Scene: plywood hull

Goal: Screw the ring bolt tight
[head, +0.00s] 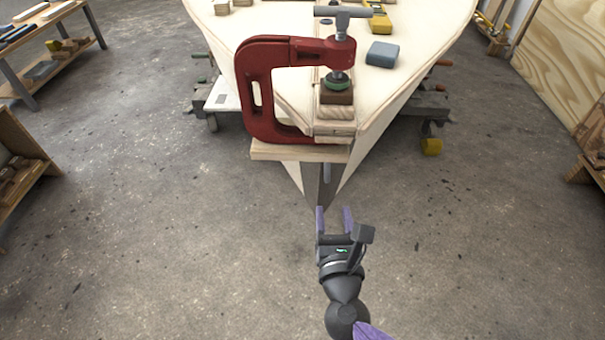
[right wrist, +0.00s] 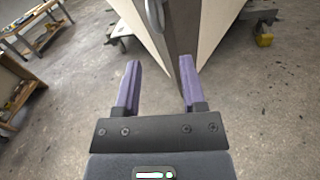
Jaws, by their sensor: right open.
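The plywood hull (head: 285,95) points its bow at me. A dark stem strip (head: 316,185) runs down the bow's front edge and also shows in the right wrist view (right wrist: 183,45). A grey loop, which looks like the ring bolt (right wrist: 154,14), shows at the top edge of the right wrist view, partly cut off; its thread is not visible. My right gripper (head: 333,210) is open and empty, its purple fingers (right wrist: 160,63) pointing at the stem, below and short of the loop. My left gripper is not in view.
A big red clamp (head: 258,90) grips the bow top, with wood pads and a T-handle (head: 345,12) above. A grey-blue block (head: 382,54) lies on the hull. A wheeled cradle (head: 428,108) stands beneath. Shelves stand left and right; the floor around my gripper is clear.

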